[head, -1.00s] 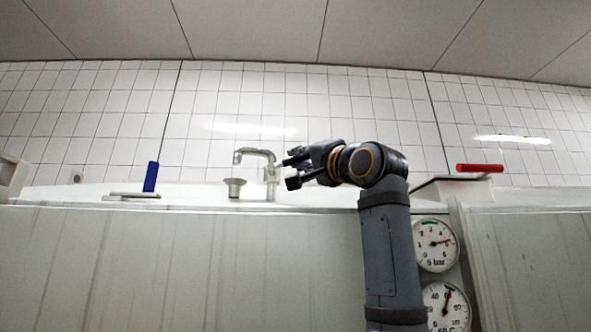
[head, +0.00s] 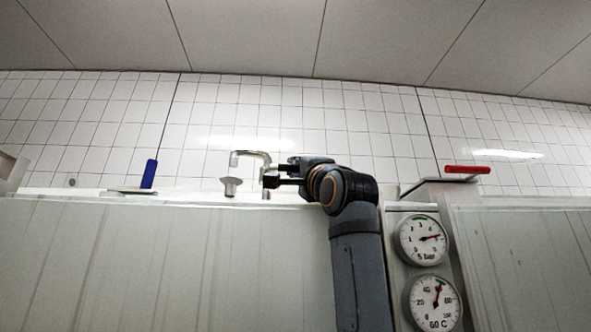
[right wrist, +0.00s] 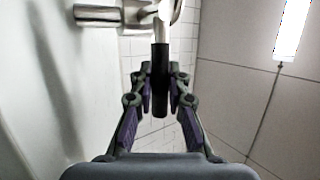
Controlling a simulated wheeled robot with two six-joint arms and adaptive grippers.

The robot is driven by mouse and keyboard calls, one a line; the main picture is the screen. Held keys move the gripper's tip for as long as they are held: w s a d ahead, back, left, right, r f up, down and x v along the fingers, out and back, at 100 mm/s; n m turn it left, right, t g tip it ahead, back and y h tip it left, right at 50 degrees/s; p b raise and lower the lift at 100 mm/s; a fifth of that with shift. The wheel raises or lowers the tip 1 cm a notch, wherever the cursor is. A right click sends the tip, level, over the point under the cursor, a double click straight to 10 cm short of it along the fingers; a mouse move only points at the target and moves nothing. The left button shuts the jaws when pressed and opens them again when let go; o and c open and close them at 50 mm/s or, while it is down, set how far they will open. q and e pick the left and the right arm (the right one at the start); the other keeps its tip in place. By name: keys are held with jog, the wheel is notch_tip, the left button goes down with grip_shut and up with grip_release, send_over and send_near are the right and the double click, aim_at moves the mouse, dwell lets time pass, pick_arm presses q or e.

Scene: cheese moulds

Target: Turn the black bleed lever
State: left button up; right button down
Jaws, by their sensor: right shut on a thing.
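The black bleed lever (right wrist: 160,58) shows in the right wrist view as a dark round bar pointing down the picture from a pale metal fitting (right wrist: 165,12). My right gripper (right wrist: 160,82) is shut on it, with one finger on each side. In the head view my right gripper (head: 280,177) is at the bent metal pipe (head: 253,155) above the counter edge; its fingers cover the lever, and I cannot make the lever out there. My left gripper is not in view.
A blue lever (head: 149,174) stands upright at the left and a red lever (head: 467,169) lies flat at the right. Two dials, a pressure gauge (head: 422,240) and a temperature gauge (head: 434,303), are right of my arm. A white funnel-shaped cup (head: 231,186) sits under the pipe's spout.

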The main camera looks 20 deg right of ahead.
jog(key=shift+f, duration=0.1)
jog(key=c, duration=1.3)
grip_release()
jog(key=v, duration=1.2)
